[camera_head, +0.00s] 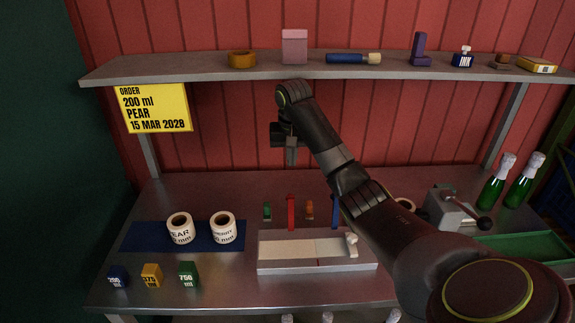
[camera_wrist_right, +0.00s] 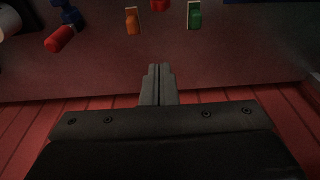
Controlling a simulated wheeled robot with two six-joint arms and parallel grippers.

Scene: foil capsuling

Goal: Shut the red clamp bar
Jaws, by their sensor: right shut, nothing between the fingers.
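The red clamp bar (camera_head: 291,212) stands upright at the back of the pale fixture (camera_head: 275,267) in the head view. A small red piece, probably its top, shows at the upper edge of the right wrist view (camera_wrist_right: 160,4). My right gripper (camera_head: 292,158) is above and behind the fixture, pointing down, well clear of the red bar. Its fingers also show in the right wrist view (camera_wrist_right: 160,85); they are shut with nothing between them. A blue upright bar (camera_head: 335,212) stands to the right, partly beside my arm. My left gripper is not in view.
A green piece (camera_head: 267,211) and an orange piece (camera_head: 309,210) stand beside the red bar. Two label rolls (camera_head: 180,228) sit on a blue mat (camera_head: 140,238) at left. A shelf (camera_head: 200,70) with several items runs above. Green bottles (camera_head: 492,190) stand at right.

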